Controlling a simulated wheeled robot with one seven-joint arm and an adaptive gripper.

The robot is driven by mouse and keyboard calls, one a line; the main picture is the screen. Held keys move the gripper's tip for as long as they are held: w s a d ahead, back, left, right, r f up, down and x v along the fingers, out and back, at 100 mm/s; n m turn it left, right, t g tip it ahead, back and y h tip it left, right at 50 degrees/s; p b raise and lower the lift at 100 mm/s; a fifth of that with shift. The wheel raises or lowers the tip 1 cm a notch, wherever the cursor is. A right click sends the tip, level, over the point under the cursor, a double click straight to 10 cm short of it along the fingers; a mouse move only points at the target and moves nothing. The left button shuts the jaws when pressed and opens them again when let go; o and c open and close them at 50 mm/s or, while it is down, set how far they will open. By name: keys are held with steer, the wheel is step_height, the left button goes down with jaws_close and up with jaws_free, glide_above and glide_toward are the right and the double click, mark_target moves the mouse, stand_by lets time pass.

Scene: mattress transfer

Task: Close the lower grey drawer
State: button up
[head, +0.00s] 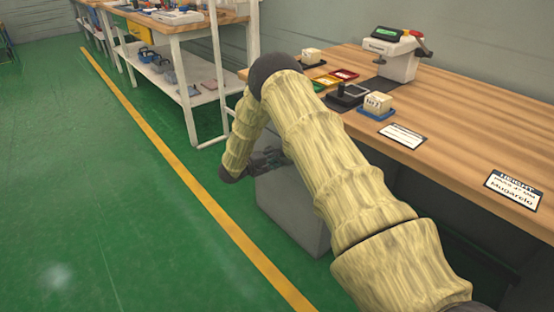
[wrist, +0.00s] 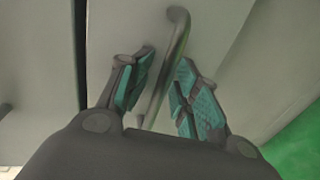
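The grey drawer unit (head: 294,213) stands under the wooden workbench, partly hidden by my arm; I cannot tell how far the lower drawer is out. In the wrist view a pale grey drawer front (wrist: 225,25) fills much of the picture, with a dark gap along its left side. A curved grey bar handle (wrist: 172,65) runs down from it. My gripper (wrist: 165,92) is open, with one teal-padded finger on each side of the handle and space visible on both sides. In the head view my gripper (head: 268,160) is mostly hidden behind my arm, near the unit's top.
The wooden workbench (head: 455,118) at the right carries a scale-like device (head: 392,55), small trays and label cards. A second bench with a lower shelf (head: 185,85) stands at the back. The green floor (head: 90,190) left of the yellow line is clear.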

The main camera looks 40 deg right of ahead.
steer(key=shift+a, duration=0.1)
steer(key=v, duration=1.1)
steer(key=shift+a, duration=0.45)
steer(key=shift+s, duration=0.1)
